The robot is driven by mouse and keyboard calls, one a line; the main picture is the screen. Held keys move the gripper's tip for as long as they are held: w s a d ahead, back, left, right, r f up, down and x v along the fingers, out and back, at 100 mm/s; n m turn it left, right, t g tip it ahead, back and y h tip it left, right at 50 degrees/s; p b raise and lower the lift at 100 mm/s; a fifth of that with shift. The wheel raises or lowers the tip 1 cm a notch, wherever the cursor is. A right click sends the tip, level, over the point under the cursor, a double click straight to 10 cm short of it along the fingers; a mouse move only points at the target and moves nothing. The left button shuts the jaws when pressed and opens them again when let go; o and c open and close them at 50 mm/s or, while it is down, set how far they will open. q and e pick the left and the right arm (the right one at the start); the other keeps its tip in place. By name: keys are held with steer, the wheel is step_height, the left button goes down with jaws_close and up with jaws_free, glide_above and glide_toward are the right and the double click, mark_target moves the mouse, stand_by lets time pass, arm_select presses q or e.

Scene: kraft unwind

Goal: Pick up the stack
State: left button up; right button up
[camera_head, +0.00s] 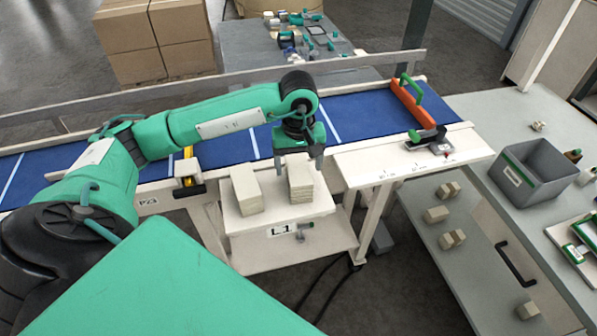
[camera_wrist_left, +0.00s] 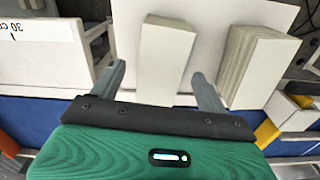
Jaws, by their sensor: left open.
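Two pale beige stacks of flat pieces stand on a small white stand (camera_head: 275,218) in front of the conveyor. The right stack (camera_head: 301,184) is below my left gripper (camera_head: 299,165), which is open and points down at its top. In the left wrist view this stack (camera_wrist_left: 160,58) shows between the two spread fingers (camera_wrist_left: 157,75); I cannot tell how deep the fingers reach beside it. The left stack (camera_head: 246,190) stands apart from it, and in the wrist view it (camera_wrist_left: 258,62) lies outside the fingers. My right gripper is not in view.
A blue conveyor (camera_head: 230,146) with a pale rail runs behind the stand. An orange bar with a green handle (camera_head: 412,103) lies across its right end. A grey bin (camera_head: 535,172) stands on the right bench. Cardboard boxes (camera_head: 155,38) stand behind.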

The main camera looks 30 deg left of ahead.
arm_select(q)
steer(key=shift+f, duration=1.05)
steer(key=c, duration=1.1)
